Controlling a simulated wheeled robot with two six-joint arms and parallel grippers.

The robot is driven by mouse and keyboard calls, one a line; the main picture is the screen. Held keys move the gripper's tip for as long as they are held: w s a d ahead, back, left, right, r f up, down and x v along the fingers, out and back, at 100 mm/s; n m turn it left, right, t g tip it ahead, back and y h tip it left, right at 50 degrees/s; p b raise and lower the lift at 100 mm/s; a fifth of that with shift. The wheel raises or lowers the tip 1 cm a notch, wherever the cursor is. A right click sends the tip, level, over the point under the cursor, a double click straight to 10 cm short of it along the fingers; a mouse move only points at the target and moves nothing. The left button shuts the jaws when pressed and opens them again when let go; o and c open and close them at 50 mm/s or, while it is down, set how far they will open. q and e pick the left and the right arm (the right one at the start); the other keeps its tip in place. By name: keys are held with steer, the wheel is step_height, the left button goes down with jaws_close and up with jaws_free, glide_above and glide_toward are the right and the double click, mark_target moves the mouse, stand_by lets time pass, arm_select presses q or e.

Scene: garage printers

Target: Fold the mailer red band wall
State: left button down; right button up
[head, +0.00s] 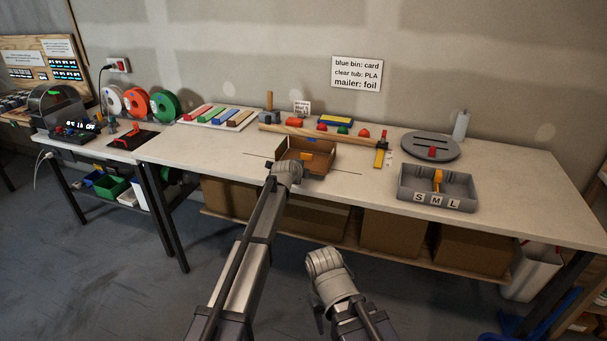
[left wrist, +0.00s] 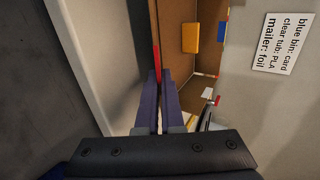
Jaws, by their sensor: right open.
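The mailer (head: 326,159) is an open brown cardboard box on the bench, with a yellow piece (head: 305,156) inside and a blue mark on its back wall. My left arm reaches to its front left. The left gripper (left wrist: 160,78) has its dark fingers close together at the red band wall (left wrist: 157,55), seen nearly edge-on. I cannot tell whether the wall is pinched between the fingers or only touched. In the head view my left wrist hides those fingertips. My right gripper (head: 322,258) is open and empty, in front of the bench and apart from everything.
A grey tray marked S M L (head: 451,201) and a round grey disc (head: 430,146) stand right of the mailer. Behind it is a wooden rail (head: 330,134) with coloured pieces. Filament spools (head: 163,105) stand at the left. The bench's front strip is clear.

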arm_select(q)
steer(key=c, duration=1)
jaws_free()
steer(key=shift+c, duration=0.2)
